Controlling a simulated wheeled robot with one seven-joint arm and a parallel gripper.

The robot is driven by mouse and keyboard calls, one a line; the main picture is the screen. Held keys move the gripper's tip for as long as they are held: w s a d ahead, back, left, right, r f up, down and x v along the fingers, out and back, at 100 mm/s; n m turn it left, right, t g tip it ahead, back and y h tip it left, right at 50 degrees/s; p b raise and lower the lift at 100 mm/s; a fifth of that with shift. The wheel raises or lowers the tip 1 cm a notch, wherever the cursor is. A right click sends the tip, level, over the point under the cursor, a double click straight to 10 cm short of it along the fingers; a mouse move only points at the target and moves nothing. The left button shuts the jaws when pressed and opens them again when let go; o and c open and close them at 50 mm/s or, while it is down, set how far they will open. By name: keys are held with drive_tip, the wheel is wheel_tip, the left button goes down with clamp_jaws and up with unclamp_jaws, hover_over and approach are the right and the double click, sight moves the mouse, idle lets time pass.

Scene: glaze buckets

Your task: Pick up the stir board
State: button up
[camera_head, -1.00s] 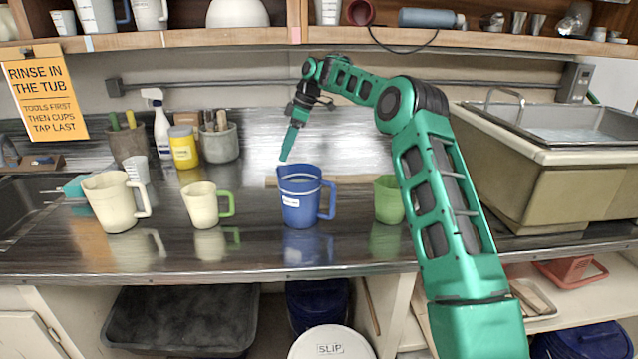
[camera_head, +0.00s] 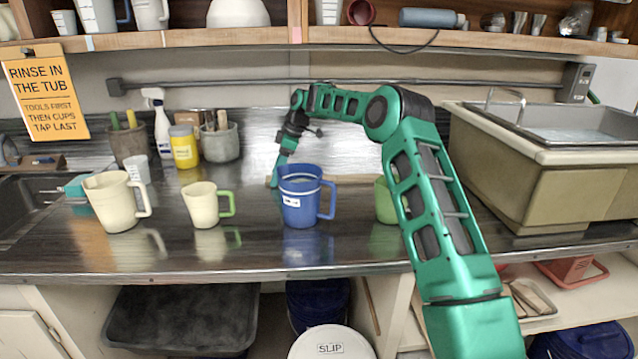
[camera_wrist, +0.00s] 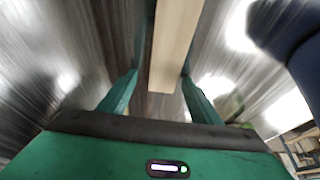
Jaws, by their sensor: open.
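The stir board (camera_wrist: 172,45) is a flat, pale wooden strip. In the wrist view it runs from the top edge down to between my fingers. My gripper (camera_wrist: 158,82) is open, with one green finger on each side of the board's near end; I cannot tell whether either touches it. In the head view my gripper (camera_head: 274,182) is low over the counter, just left of and behind the blue jug (camera_head: 299,205). The jug and my arm hide much of the area where the board lies.
A green cup (camera_head: 385,205) stands right of the blue jug, partly behind my arm. A cream cup with green handle (camera_head: 203,206) and a larger cream jug (camera_head: 114,203) stand left. The tub (camera_head: 535,170) fills the right. A shelf (camera_head: 230,37) hangs above.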

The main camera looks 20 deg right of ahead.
drive_tip(key=shift+c, duration=0.4)
drive_tip(key=c, duration=1.3)
